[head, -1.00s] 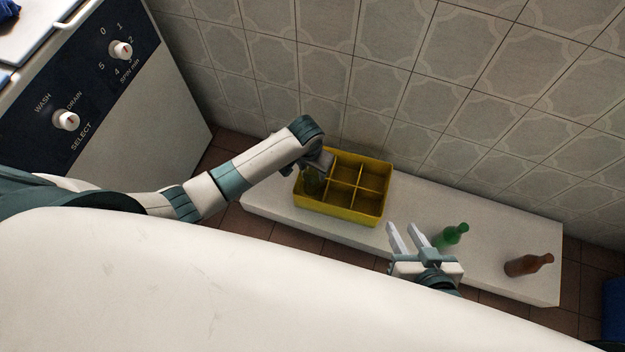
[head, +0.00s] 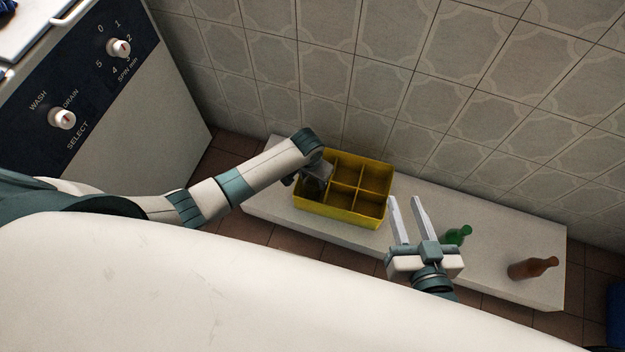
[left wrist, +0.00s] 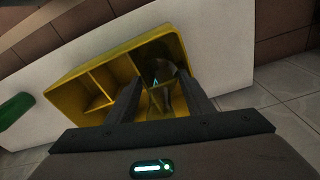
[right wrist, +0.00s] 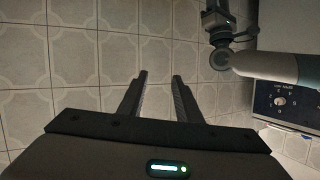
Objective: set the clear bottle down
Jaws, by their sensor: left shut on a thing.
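The clear bottle (left wrist: 163,90) shows in the left wrist view as a dark see-through shape between the fingers. My left gripper (head: 314,180) is shut on it at the left end of the yellow crate (head: 340,216). The bottle is in or just over an end compartment; I cannot tell whether it touches the crate floor. In the head view my gripper hides it. The crate, with its dividers, also shows in the left wrist view (left wrist: 70,88). My right gripper (head: 405,203) is open and empty, right of the crate.
A brown bottle (head: 532,268) is near the right end of the white bench (head: 500,255). A tiled wall (head: 430,90) rises behind. The other visible compartments look empty.

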